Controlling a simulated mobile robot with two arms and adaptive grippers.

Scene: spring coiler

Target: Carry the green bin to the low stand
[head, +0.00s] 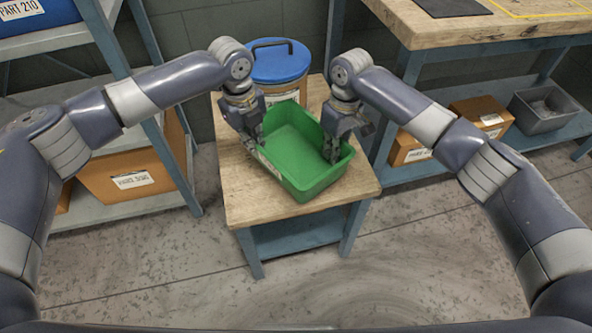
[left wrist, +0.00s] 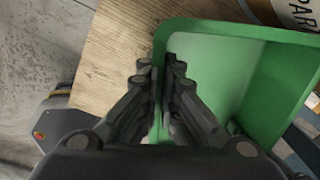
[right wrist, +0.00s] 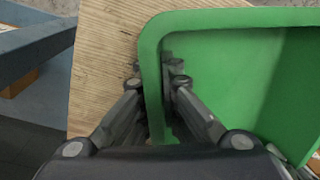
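The green bin (head: 300,165) is an empty open tub over a small wooden-topped stand with blue legs (head: 245,205). It looks level and appears to rest on the top. My left gripper (head: 254,142) is at the bin's left wall; in the left wrist view its fingers (left wrist: 159,75) lie on both sides of the wall, closed against it. My right gripper (head: 333,153) is at the bin's right wall; in the right wrist view its fingers (right wrist: 155,80) straddle the wall and look closed on it. The fingertips inside the bin are partly hidden in the head view.
A blue-lidded tub (head: 280,65) stands behind the bin on the same top. A workbench (head: 480,30) is at the right, with cartons (head: 480,113) and a grey bin (head: 545,110) on its lower shelf. A shelf rack with a carton (head: 125,180) is at the left. The front floor is clear.

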